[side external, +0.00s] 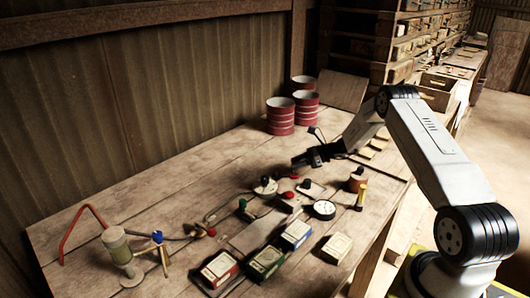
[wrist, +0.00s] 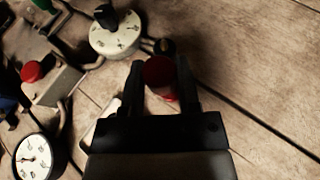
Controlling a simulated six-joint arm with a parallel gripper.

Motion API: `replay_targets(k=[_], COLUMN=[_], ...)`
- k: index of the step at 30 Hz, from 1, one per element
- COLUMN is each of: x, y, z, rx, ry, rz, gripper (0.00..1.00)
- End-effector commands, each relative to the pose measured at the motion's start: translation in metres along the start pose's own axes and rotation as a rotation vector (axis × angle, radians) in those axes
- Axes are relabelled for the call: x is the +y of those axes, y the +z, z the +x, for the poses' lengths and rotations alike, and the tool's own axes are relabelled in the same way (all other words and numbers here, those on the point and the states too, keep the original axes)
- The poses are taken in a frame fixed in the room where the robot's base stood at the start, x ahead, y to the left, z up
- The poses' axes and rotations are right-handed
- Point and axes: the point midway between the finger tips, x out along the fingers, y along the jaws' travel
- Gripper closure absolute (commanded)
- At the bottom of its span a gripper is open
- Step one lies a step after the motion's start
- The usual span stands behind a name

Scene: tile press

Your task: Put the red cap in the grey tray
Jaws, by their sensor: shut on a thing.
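The red cap (wrist: 158,72) is between the two dark fingers of my gripper in the wrist view. My gripper (side external: 297,162) is shut on it, low over the far middle part of the bench in the side view. A small red spot just below the fingertips there looks like the cap (side external: 294,176). I cannot tell from the pictures how high it is above the wood. A flat greyish piece (side external: 254,233) lies mid-bench, but I cannot tell if it is the grey tray.
A box with a red button (wrist: 32,71), a white dial with a black knob (wrist: 115,38) and a round gauge (wrist: 38,160) sit close by. Several small card boxes (side external: 266,262) lie nearer the front edge. Red-banded cans (side external: 280,117) stand at the back. Wood right of the gripper in the wrist view is clear.

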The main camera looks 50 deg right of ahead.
Motion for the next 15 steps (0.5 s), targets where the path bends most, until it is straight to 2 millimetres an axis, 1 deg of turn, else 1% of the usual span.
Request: replay_targets(k=[8, 14, 15], x=[-0.002, -0.008, -0.008], y=[-0.001, -0.009, -0.014], z=[0.002, 0.008, 0.01], rx=[0.0, 0.0, 0.0], ry=[0.0, 0.0, 0.001], rz=[-0.001, -0.001, 0.001], gripper=[1.0, 1.0, 1.0])
